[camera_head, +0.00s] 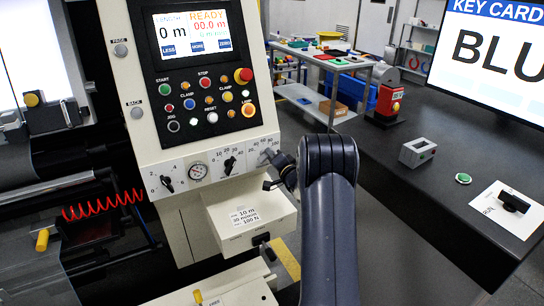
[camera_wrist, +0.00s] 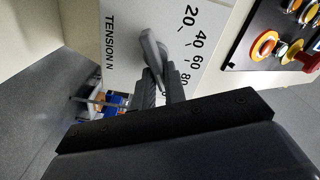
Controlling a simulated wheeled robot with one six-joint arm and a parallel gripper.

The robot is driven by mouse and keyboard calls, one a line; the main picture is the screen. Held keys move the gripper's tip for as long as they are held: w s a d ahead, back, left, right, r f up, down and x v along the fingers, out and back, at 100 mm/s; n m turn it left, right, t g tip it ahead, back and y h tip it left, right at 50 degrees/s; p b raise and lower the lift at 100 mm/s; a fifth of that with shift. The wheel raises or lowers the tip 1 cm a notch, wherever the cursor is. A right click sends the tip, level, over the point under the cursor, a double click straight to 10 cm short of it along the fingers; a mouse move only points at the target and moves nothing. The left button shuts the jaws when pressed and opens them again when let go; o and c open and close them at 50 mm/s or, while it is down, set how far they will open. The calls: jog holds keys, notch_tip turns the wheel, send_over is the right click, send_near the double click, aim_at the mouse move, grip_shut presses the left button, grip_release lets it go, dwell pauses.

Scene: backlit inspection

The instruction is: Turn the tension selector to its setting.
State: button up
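The tension selector is a grey lever knob (camera_wrist: 152,48) in the wrist view, beside the printed scale with 20, 40, 60 and 80 and the words TENSION N. My gripper (camera_wrist: 163,75) is at the knob, its two dark fingers close together around the lever's lower end. Whether they press on it I cannot tell. In the head view my gripper (camera_head: 276,170) is at the right end of the dial strip and partly hides the selector (camera_head: 267,157). The setting card (camera_head: 244,216) below reads 10 m, 30 m/min, 100 N.
The button panel (camera_head: 207,102) and screen (camera_head: 192,32) are above. A dark bench (camera_head: 420,205) stands to the right.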

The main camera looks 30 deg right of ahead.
jog(key=o, duration=0.4)
jog(key=s+b, duration=0.2)
jog(key=s, duration=0.8)
jog(key=shift+s+d, duration=0.2)
jog(key=shift+s, duration=0.2)
jog(key=w+p, duration=0.2)
jog(key=w, duration=0.9)
jog(key=shift+a, duration=0.2)
jog(key=shift+s, duration=0.2)
